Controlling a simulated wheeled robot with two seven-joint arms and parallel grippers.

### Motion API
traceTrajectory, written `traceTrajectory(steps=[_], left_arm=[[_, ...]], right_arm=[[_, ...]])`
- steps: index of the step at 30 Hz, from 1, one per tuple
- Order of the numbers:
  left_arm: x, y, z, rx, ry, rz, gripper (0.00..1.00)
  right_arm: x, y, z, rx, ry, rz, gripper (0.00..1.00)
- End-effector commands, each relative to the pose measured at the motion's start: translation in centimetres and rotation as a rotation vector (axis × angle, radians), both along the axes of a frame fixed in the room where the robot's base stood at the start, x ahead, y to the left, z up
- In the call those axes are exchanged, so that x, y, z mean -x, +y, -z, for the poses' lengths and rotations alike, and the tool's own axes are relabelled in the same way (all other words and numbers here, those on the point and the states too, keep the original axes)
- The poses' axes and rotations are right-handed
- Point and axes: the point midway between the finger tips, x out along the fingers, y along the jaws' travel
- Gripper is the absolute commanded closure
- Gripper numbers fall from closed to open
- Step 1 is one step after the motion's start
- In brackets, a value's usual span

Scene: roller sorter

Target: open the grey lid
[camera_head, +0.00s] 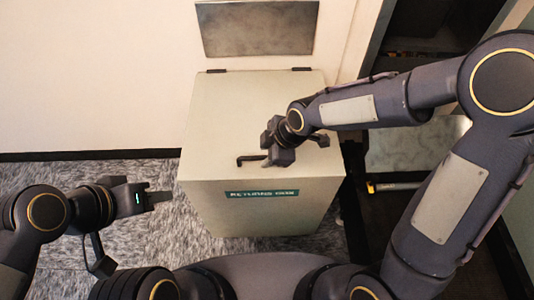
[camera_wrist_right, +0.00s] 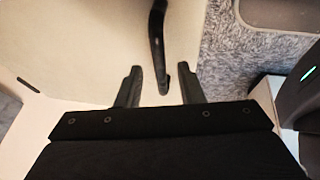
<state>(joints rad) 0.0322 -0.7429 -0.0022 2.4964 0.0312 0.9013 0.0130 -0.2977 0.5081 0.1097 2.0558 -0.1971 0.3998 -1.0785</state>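The grey lid (camera_head: 225,115) lies flat and closed on top of a box labelled as a returns box. A dark bar handle (camera_head: 248,160) sits near its front edge; it also shows in the right wrist view (camera_wrist_right: 157,40). My right gripper (camera_head: 272,160) is over the front of the lid, at the handle's right end, and hides part of it. In the right wrist view its two fingers (camera_wrist_right: 160,86) are apart, with the handle's end between them in the picture; contact is not visible. My left gripper (camera_head: 160,197) is left of the box, away from the lid; its finger gap is unclear.
The box front (camera_head: 262,212) faces me. Two dark hinges (camera_head: 215,71) line the lid's back edge, below a metal plate (camera_head: 257,28) on the wall. Grey carpet (camera_head: 150,230) lies left of the box. A dark shelf opening (camera_head: 425,45) stands at the right.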

Motion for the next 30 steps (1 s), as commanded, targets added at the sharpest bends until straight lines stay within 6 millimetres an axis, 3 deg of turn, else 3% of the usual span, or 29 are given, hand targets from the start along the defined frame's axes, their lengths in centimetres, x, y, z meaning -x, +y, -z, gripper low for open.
traceTrajectory(steps=[10,18,30], left_arm=[[0.00,0.00,0.11,0.000,0.000,0.000,0.64],[0.00,0.00,0.11,0.000,0.000,0.000,0.64],[0.00,0.00,-0.55,0.000,0.000,0.000,0.64]], right_arm=[[-0.13,0.17,0.48,0.001,0.000,0.002,0.66],[-0.11,0.16,0.46,0.001,0.000,0.002,1.00],[-0.22,0.17,-0.17,0.000,0.008,0.002,1.00]])
